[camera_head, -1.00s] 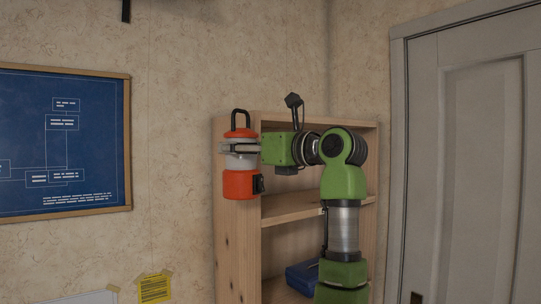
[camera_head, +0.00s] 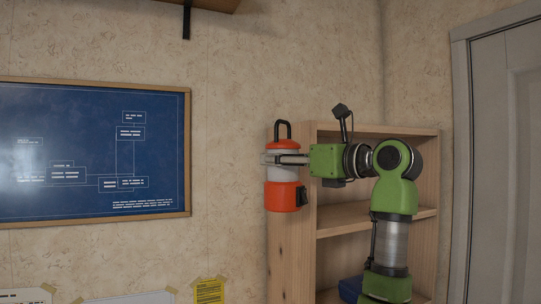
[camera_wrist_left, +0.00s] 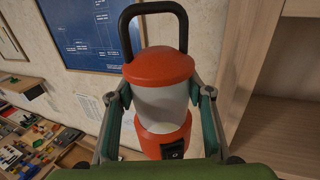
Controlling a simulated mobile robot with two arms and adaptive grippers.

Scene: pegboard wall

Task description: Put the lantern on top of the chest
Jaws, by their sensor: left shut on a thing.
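The lantern (camera_head: 284,192) has an orange-red base and cap, a pale middle and a black loop handle. It is upright in the air in front of the wooden shelf unit's left side. My left gripper (camera_head: 277,160) is shut around its pale middle. In the left wrist view the lantern (camera_wrist_left: 160,103) stands between the two fingers of the gripper (camera_wrist_left: 160,96), handle up, with a dark switch on its base. I do not make out a chest in any view. My right gripper is not in view.
The wooden shelf unit (camera_head: 289,250) stands close behind my arm, with a blue object (camera_head: 350,288) low inside. A blueprint board (camera_head: 80,150) hangs on the left wall. A door (camera_head: 508,150) is at right. A cluttered bench (camera_wrist_left: 40,140) shows low in the wrist view.

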